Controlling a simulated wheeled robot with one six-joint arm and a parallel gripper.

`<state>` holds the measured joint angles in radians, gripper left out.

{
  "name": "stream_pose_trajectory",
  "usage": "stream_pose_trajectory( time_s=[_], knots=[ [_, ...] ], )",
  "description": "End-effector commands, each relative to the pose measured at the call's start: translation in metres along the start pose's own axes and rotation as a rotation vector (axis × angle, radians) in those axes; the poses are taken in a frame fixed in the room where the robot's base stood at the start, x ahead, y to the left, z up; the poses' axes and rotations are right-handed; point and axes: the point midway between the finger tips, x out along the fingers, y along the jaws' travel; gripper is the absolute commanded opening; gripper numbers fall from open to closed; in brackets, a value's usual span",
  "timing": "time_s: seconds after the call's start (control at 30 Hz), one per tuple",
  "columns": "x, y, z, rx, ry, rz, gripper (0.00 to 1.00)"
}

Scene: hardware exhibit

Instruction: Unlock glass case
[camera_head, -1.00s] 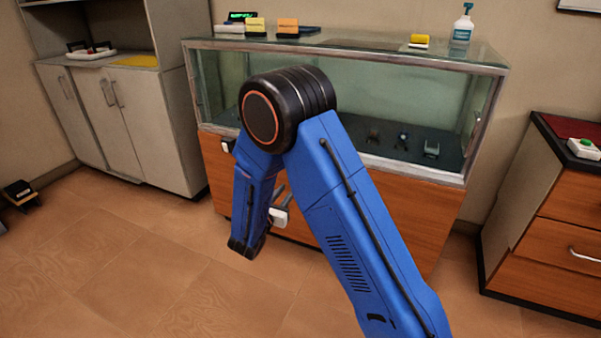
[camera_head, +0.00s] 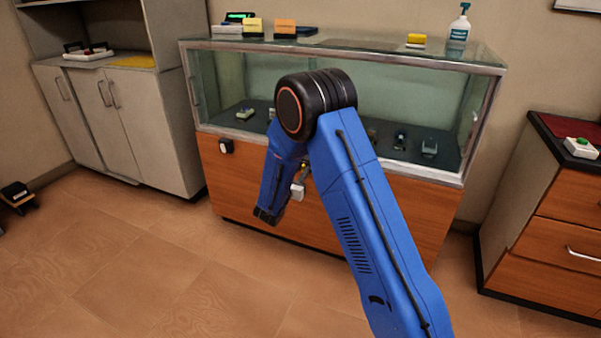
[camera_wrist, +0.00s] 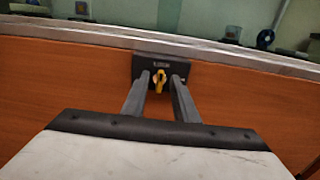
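The glass case (camera_head: 425,177) has a glass display top part and an orange wood front, and its glass looks closed. In the wrist view, a black lock plate (camera_wrist: 147,69) sits on the wood front (camera_wrist: 70,80) just under the metal rim. A yellow key (camera_wrist: 159,82) stands out from the plate. My gripper (camera_wrist: 160,82) is open, with one finger on each side of the key. Gaps show between the fingers and the key; I cannot tell how far past the key the tips reach. In the head view my arm hides most of the gripper.
A small black and white device (camera_head: 227,147) is on the case front at left. Several small items lie inside the case. A spray bottle (camera_head: 459,27) and small boxes stand on top. A drawer cabinet (camera_head: 550,215) is at right, grey cupboards (camera_head: 125,120) at left. The floor in front is clear.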

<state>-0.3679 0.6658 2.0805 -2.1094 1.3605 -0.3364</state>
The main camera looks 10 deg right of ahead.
Motion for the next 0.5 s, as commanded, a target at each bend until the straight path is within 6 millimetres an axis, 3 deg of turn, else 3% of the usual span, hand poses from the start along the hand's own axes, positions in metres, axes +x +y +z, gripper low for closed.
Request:
stream_pose_trajectory(
  time_s=[0.3, 0.4, 0.5],
  knots=[
    [0.0019, 0.0001, -0.0001, 0.000, 0.000, 0.000, 0.27],
    [0.0018, 0.0001, -0.0002, 0.000, 0.001, 0.000, 0.03],
    [0.0018, 0.0000, -0.0002, 0.000, 0.001, 0.000, 0.00]
  ],
)
